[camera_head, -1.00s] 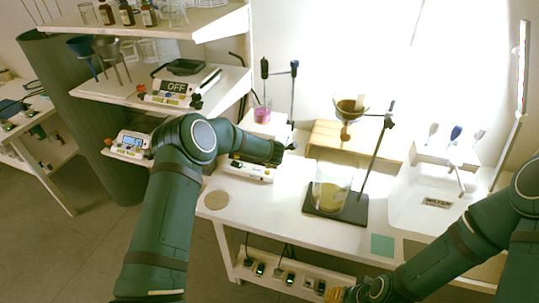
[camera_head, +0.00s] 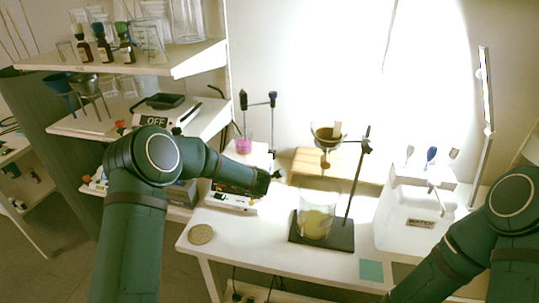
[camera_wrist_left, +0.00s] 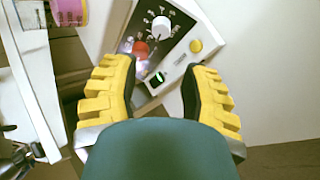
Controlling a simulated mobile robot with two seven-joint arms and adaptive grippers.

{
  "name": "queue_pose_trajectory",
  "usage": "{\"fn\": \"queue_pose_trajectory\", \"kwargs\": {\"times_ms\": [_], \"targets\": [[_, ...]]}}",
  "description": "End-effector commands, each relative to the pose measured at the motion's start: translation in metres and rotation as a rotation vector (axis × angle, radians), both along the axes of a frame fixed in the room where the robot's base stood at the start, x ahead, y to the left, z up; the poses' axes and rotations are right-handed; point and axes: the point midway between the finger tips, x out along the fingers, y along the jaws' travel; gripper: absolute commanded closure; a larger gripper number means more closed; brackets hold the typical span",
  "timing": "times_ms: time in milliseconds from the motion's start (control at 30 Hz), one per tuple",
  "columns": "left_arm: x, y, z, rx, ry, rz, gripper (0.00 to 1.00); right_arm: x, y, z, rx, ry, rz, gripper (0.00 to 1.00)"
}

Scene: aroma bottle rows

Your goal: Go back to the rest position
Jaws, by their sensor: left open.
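My left arm reaches in from the left, and its gripper (camera_head: 272,182) is at the white stirrer device (camera_head: 232,203) on the table. The left wrist view shows the yellow fingers (camera_wrist_left: 158,92) wide apart with nothing between them. Past the fingertips is a control panel (camera_wrist_left: 160,38) with a white knob, a red knob and a yellow button. A pink-filled beaker (camera_head: 243,146) stands at the back of the device, and something pink also shows at the top left of the wrist view. My right arm enters at the lower right; its gripper is out of frame.
A glass beaker (camera_head: 316,218) with yellowish liquid stands on a dark stand base (camera_head: 343,240) below a funnel (camera_head: 326,138). Shelves (camera_head: 190,60) with bottles and glassware are at the left. A white device (camera_head: 415,215) stands at the right. The front left tabletop is mostly clear.

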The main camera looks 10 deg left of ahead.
Motion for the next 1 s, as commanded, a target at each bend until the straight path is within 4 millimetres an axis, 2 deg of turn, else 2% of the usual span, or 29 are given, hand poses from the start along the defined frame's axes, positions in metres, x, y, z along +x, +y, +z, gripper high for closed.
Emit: {"fn": "queue_pose_trajectory", "kwargs": {"times_ms": [167, 267, 367, 500, 600, 700, 833, 900, 1000], "targets": [[-0.013, -0.006, -0.013, 0.046, 0.031, -0.088, 0.55, 0.0, 0.0, 0.0, 0.0, 0.0, 0.0, 0.53], [-0.042, -0.02, -0.037, 0.138, 0.093, -0.284, 0.55, 0.0, 0.0, 0.0, 0.0, 0.0, 0.0, 0.53], [-0.092, -0.04, -0.069, 0.248, 0.18, -0.579, 0.55, 0.0, 0.0, 0.0, 0.0, 0.0, 0.0, 0.53], [-0.177, -0.067, -0.105, 0.359, 0.282, -1.009, 0.55, 0.0, 0.0, 0.0, 0.0, 0.0, 0.0, 0.53], [-0.24, -0.081, -0.121, 0.396, 0.331, -1.287, 0.55, 0.0, 0.0, 0.0, 0.0, 0.0, 0.0, 0.53], [-0.295, -0.091, -0.128, 0.41, 0.356, -1.513, 0.55, 0.0, 0.0, 0.0, 0.0, 0.0, 0.0, 0.53], [-0.345, -0.098, -0.13, 0.409, 0.363, -1.71, 0.55, 0.0, 0.0, 0.0, 0.0, 0.0, 0.0, 0.53], [-0.36, -0.1, -0.129, 0.406, 0.362, -1.772, 0.55, 0.0, 0.0, 0.0, 0.0, 0.0, 0.0, 0.53], [-0.37, -0.101, -0.129, 0.405, 0.36, -1.812, 0.55, 0.0, 0.0, 0.0, 0.0, 0.0, 0.0, 0.53]]}}
